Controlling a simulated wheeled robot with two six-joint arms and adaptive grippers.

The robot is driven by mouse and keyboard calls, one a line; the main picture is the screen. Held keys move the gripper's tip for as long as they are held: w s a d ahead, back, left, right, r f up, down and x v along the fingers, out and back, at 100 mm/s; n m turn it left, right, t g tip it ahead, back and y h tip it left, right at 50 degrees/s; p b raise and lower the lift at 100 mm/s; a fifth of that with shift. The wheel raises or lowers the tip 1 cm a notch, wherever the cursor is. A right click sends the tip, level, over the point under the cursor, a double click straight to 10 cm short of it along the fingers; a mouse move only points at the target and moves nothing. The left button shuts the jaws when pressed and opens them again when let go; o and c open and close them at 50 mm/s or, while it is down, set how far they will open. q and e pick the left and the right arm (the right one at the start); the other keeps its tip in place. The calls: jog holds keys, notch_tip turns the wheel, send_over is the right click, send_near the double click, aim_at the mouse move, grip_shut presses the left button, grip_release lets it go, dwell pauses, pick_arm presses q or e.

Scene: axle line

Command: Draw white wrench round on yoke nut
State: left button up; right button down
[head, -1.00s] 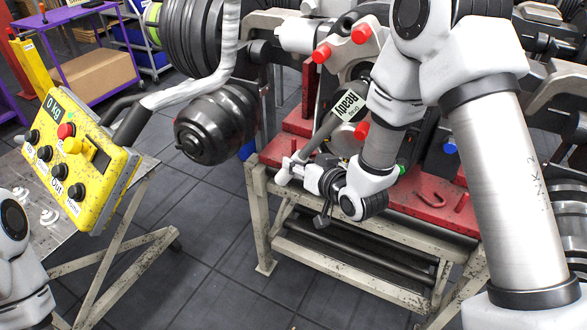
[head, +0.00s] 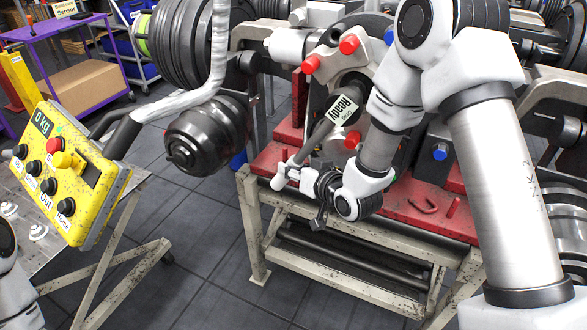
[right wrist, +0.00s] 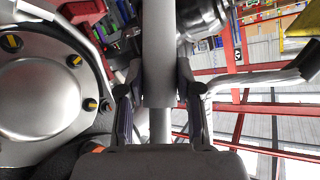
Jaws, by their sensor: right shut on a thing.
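The wrench shows in the head view as a bar (head: 316,136), grey along its shaft with a white lower end (head: 280,178). It slants from the "Ready" label (head: 343,108) down to the left, over the red-topped bench. My right gripper (head: 308,180) is shut on its lower part. In the right wrist view, a pale bar (right wrist: 159,55) runs between the two fingers. The yoke nut cannot be made out; the label, the wrench's upper end and my right arm cover that area. My left gripper is out of view.
Red knobs (head: 349,44) stick out of the machine above the wrench. A yellow control box (head: 68,170) reading 0 kg stands at far left. Open floor (head: 190,240) lies between it and the bench (head: 272,158).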

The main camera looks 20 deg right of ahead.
jog(key=shift+w+d, duration=0.2)
dwell(0.4)
jog(key=shift+w+d, duration=0.3)
jog(key=shift+d, duration=0.05)
jog(key=shift+w+d, duration=0.55)
jog(key=shift+d, duration=0.05)
jog(key=shift+w+a+r, duration=0.1)
jog(key=shift+w, duration=0.05)
jog(key=w+a+r+m+t+y+b, duration=0.1)
jog(key=w+a+r+t+b, duration=0.2)
jog(key=w+r+b, duration=0.1)
jog(key=shift+a+r+m+t+b, duration=0.2)
jog(key=shift+r+m+t+b, duration=0.15)
jog(key=shift+b, duration=0.45)
dwell(1.3)
